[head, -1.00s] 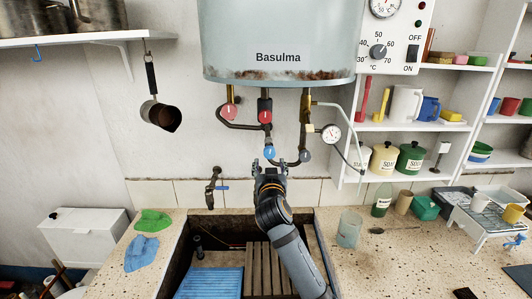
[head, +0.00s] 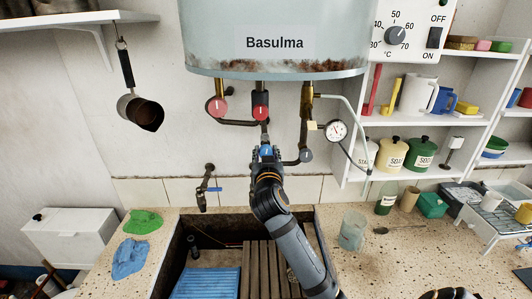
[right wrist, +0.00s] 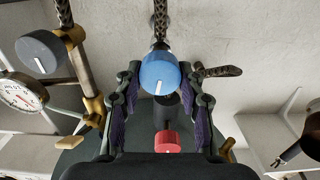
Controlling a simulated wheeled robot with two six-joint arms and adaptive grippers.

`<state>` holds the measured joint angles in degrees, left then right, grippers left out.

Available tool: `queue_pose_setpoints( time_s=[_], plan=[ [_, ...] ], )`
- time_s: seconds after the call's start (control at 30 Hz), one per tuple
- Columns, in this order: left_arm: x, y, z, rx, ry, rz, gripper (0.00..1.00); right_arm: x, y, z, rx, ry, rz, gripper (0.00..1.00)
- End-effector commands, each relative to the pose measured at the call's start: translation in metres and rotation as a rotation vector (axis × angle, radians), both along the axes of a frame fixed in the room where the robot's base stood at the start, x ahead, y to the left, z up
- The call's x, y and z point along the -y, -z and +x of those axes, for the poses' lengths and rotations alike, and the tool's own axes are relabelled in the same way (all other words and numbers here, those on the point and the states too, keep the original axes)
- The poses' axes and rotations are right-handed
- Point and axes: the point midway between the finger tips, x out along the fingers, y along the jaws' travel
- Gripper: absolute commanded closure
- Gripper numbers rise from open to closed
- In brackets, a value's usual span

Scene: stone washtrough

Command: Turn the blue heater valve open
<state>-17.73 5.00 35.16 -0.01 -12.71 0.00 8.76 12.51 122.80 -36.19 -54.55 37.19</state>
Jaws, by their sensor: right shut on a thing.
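The blue heater valve (head: 266,150) is a round knob on the pipework under the Basulma heater tank (head: 275,40). My right gripper (head: 265,156) is at it from below and mostly covers it in the head view. In the right wrist view the blue knob (right wrist: 160,72) sits between the two fingertips, with its white mark pointing down in the picture. The right gripper is shut on this knob; exact finger contact is hard to see.
Two red knobs (head: 216,106) (head: 260,105) hang close above, and a grey-blue knob (head: 305,156) is just right. A pressure gauge (head: 336,130) stands further right, a tap (head: 207,185) to the left. The stone trough's slatted rack (head: 262,265) lies below.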

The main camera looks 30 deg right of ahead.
Motion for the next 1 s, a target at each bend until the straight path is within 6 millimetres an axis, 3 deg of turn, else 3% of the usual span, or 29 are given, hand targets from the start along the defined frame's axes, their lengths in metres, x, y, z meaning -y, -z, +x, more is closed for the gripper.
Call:
queue_pose_setpoints(
  time_s=[0.03,0.13,0.43,0.7,0.73,0.9,1.0],
  plan=[
    [0.0,0.0,-0.002,-0.002,0.0,0.0,0.6,0.001,0.0,0.001,-0.001,0.001,0.0,0.8],
    [0.002,0.0,-0.001,-0.001,-0.001,-0.002,0.6,0.001,0.001,0.001,-0.002,0.002,-0.001,0.93],
    [0.008,-0.004,0.018,0.027,-0.002,-0.01,0.6,0.002,0.001,0.002,-0.087,0.004,-0.137,0.93],
    [0.008,-0.004,0.016,0.025,-0.002,-0.01,0.6,0.002,0.001,0.002,-0.094,0.004,-0.151,0.93],
    [0.008,-0.004,0.016,0.024,-0.002,-0.01,0.6,0.002,0.001,0.002,-0.094,0.004,-0.151,0.59],
    [0.007,-0.003,0.01,0.016,-0.002,-0.009,0.6,0.002,0.001,0.002,-0.093,0.003,-0.15,0.38],
    [0.007,-0.003,0.011,0.016,-0.002,-0.009,0.6,0.001,0.0,0.001,-0.093,0.003,-0.15,0.38]
  ],
)
